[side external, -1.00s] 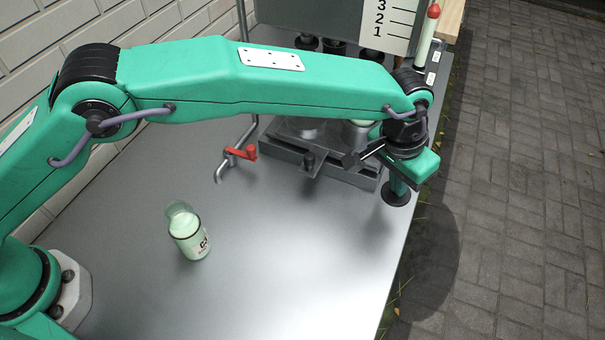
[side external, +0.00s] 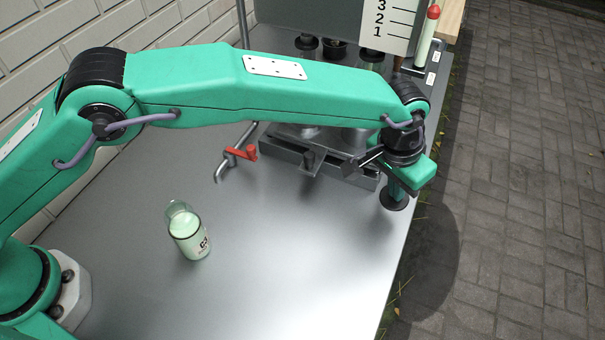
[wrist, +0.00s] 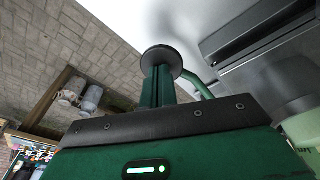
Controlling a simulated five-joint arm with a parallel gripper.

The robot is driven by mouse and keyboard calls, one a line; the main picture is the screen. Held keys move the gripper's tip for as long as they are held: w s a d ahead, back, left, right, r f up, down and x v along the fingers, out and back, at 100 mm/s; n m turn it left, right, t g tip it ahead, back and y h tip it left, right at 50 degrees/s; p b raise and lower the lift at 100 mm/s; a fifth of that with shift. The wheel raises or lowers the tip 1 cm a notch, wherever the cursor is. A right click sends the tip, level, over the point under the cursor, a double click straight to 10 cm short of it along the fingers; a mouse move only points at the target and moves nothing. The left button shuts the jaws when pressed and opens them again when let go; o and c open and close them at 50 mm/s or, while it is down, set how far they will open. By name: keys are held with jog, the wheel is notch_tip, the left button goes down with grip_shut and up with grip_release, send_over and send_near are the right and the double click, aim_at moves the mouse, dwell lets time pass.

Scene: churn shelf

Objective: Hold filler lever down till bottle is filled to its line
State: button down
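A clear bottle (side external: 190,240) stands upright on the metal counter at the left. Pale milky liquid fills much of it, near a dark line around it; the exact level against the line is hard to tell. The filler spout (side external: 222,172) with its red lever (side external: 246,153) is behind the bottle and to its right, apart from it. My gripper (side external: 394,198) is at the counter's right edge, far from bottle and lever. In the wrist view its green end with a black disc (wrist: 162,62) shows; whether the jaws are open is unclear.
A grey metal unit (side external: 310,158) stands behind and left of my gripper. A board marked with numbers (side external: 388,28) and a red-tipped pale rod (side external: 427,38) are at the back. The counter's front middle is clear. Brick paving (side external: 520,160) lies beyond its right edge.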

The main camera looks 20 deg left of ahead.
jog(key=shift+f, duration=0.9)
jog(key=shift+a+f, duration=0.15)
dwell(5.0)
dwell(0.4)
